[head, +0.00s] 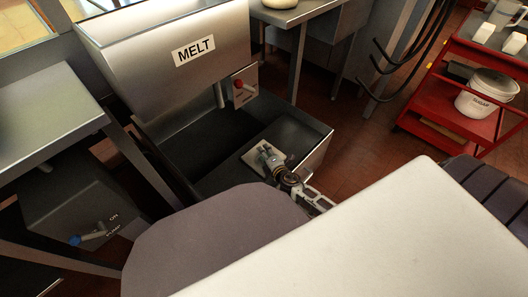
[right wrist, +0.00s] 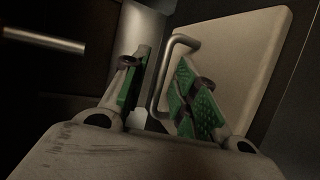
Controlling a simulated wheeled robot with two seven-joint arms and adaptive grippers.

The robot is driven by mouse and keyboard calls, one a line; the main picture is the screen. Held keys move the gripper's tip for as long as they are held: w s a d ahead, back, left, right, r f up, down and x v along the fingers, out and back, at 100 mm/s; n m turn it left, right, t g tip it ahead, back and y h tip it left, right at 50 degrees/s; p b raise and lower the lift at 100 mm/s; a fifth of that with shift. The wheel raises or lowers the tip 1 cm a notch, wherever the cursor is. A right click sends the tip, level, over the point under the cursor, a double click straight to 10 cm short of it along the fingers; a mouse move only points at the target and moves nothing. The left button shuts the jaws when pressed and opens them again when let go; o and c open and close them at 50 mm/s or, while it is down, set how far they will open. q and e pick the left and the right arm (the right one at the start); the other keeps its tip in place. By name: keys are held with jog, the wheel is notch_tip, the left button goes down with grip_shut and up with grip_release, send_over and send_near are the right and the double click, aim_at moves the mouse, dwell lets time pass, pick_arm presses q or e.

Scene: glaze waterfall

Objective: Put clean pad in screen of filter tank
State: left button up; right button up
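A pale square pad (head: 251,157) with a metal handle is in the right part of the open dark tank (head: 316,154) under the MELT hopper. In the right wrist view the pad (right wrist: 240,58) is a pale slab with rounded corners, and its bent metal handle (right wrist: 156,88) stands off its face. My right gripper (head: 269,156) is over the pad. Its green-lined fingers (right wrist: 162,92) are apart, one on each side of the handle bar, with no clear grip on it. I cannot make out a separate screen in the dark tank. My left gripper is not in view.
The steel MELT hopper (head: 170,75) and its red-knobbed lever (head: 240,85) stand above the tank. A steel table (head: 45,115) is at left, with a blue-handled pump valve (head: 88,237) below. A red cart (head: 445,120) with a sugar bucket (head: 485,97) is at right. Red floor between is clear.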

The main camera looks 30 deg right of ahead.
jog(key=shift+v, duration=1.9)
jog(key=shift+p+v, duration=0.4)
jog(key=shift+v, duration=2.3)
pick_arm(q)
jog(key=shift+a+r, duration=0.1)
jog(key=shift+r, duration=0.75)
pick_arm(e)
jog(key=shift+s+r, duration=0.3)
jog(key=shift+s, duration=0.3)
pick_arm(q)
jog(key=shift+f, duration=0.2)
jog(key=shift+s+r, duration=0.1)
